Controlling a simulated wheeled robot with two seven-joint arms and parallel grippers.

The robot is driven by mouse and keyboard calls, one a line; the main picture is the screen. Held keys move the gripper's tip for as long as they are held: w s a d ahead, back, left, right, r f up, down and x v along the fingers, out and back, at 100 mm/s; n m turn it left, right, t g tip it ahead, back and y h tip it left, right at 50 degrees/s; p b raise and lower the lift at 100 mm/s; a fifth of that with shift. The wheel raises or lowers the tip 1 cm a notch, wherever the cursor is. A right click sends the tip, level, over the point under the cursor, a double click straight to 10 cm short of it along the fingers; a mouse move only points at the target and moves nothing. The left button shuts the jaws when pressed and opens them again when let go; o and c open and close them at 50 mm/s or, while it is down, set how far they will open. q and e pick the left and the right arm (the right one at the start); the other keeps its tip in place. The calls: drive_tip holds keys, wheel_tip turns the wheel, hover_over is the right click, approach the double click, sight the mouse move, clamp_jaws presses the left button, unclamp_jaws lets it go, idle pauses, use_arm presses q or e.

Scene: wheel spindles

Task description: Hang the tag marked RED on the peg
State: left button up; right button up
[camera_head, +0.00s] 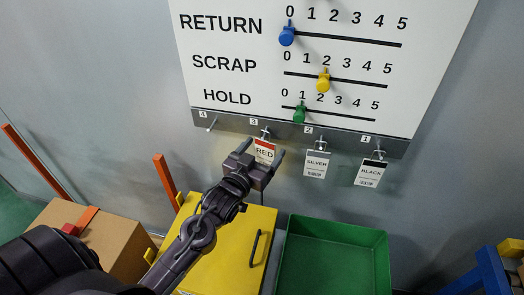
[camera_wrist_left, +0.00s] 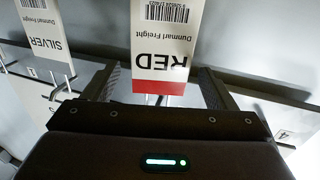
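The RED tag (camera_head: 264,151), white with a red band, hangs below the peg numbered 3 (camera_head: 265,134) on the board's lower rail. My left gripper (camera_head: 262,153) is open, with its fingers on either side of this tag. In the left wrist view the RED tag (camera_wrist_left: 165,45) appears upside down between the open fingers, with a gap on each side. The peg numbered 4 (camera_head: 212,124) is bare. The SILVER tag (camera_head: 317,163) hangs at peg 2 and the BLACK tag (camera_head: 369,173) at peg 1. My right gripper is out of view.
The white board (camera_head: 420,60) carries RETURN, SCRAP and HOLD sliders above the rail (camera_head: 345,140). Below stand a yellow cabinet (camera_head: 225,262) with a dark handle and a green bin (camera_head: 335,235). A cardboard box (camera_head: 115,245) stands at left. Space left of peg 4 is clear.

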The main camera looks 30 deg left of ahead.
use_arm(q)
drive_tip(key=s+b, duration=0.1)
drive_tip(key=s, duration=0.6)
drive_tip(key=shift+s+b, duration=0.35)
drive_tip(key=shift+s, duration=0.05)
